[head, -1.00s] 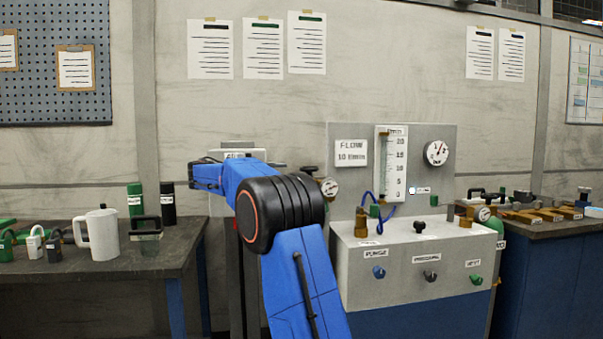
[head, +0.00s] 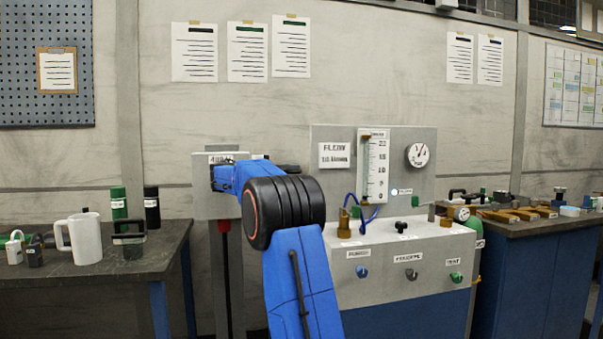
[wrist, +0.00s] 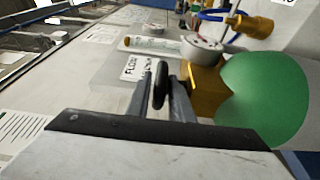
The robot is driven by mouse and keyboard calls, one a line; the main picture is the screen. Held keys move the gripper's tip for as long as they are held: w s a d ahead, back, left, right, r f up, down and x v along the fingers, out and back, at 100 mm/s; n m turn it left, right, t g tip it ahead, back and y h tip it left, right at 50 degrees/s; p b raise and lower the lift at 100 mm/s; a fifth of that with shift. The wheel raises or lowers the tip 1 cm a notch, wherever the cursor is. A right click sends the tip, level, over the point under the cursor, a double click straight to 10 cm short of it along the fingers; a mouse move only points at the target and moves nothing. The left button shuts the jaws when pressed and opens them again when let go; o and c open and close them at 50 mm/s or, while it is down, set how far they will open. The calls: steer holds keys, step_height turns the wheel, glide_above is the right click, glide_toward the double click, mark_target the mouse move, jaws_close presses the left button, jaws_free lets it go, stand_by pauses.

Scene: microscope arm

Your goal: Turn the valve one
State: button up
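The wrist view shows a dark, edge-on valve handwheel (wrist: 160,85) between the fingers of my gripper (wrist: 162,90). The handwheel lies closer to the left finger in the picture; I cannot tell whether they touch. My fingers are apart. To its right is a brass valve body (wrist: 205,90), joined to a large green cylinder (wrist: 265,95). A round gauge (wrist: 203,45) shows beyond. In the head view my arm hides the gripper and this valve.
In the head view, the grey flow panel (head: 325,195) and its console (head: 410,288) stand right of my arm. A grey box on a post (head: 203,198) stands behind my wrist. Tables at left (head: 80,280) and right (head: 540,232) hold several objects.

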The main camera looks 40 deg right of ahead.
steer(key=shift+x, duration=2.1)
jaws_close()
steer(key=shift+g, duration=0.3)
steer(key=shift+s+a+m+g+y, duration=0.1)
steer(key=shift+s+m+g+y, duration=0.15)
steer(key=shift+m+g+y, duration=0.5)
steer(key=shift+s+a+m+g+y, duration=0.1)
steer(key=shift+s+m+g+y, duration=0.2)
steer(key=shift+m+g, duration=0.75)
steer(key=shift+w, duration=0.1)
jaws_free()
